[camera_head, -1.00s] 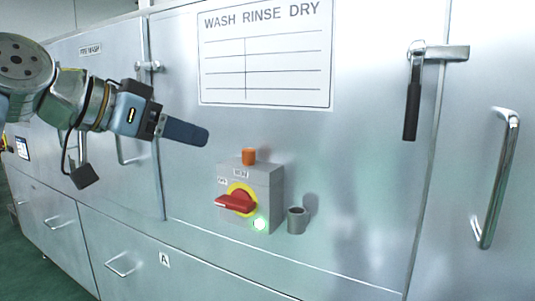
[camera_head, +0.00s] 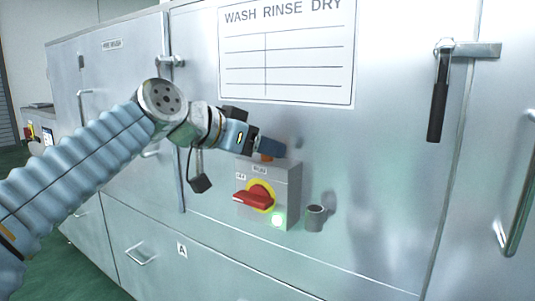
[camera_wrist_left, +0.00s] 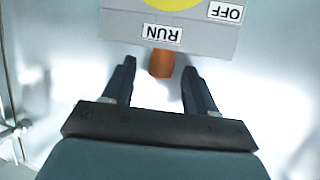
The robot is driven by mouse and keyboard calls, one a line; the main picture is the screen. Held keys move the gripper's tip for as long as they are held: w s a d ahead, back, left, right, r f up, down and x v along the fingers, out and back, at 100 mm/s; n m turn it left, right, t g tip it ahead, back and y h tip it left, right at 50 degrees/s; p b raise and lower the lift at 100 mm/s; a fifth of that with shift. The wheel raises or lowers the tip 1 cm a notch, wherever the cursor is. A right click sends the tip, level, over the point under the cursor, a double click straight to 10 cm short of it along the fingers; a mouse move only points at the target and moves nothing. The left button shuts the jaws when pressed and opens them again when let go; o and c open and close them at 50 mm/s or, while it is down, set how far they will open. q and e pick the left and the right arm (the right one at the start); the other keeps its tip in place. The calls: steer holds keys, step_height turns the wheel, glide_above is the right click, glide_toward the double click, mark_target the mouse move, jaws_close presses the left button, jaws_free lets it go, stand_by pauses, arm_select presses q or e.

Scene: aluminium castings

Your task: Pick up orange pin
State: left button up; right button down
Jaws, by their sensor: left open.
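The orange pin (camera_head: 267,157) stands upright on top of the grey switch box (camera_head: 283,180), mostly hidden behind my left gripper in the head view. In the left wrist view the pin (camera_wrist_left: 162,64) shows between the fingertips, beside the box's RUN label (camera_wrist_left: 162,33). My left gripper (camera_head: 272,147) is open, with one finger on each side of the pin and gaps to both; whether the fingers touch it lower down I cannot tell. My right gripper is not in view.
A black-gripped door handle (camera_head: 438,97) and a wash-rinse-dry sheet (camera_head: 287,60) are on the metal panel.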

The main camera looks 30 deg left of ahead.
arm_select(q)
jaws_close()
stand_by(0.3)
steer(key=shift+r, duration=0.15)
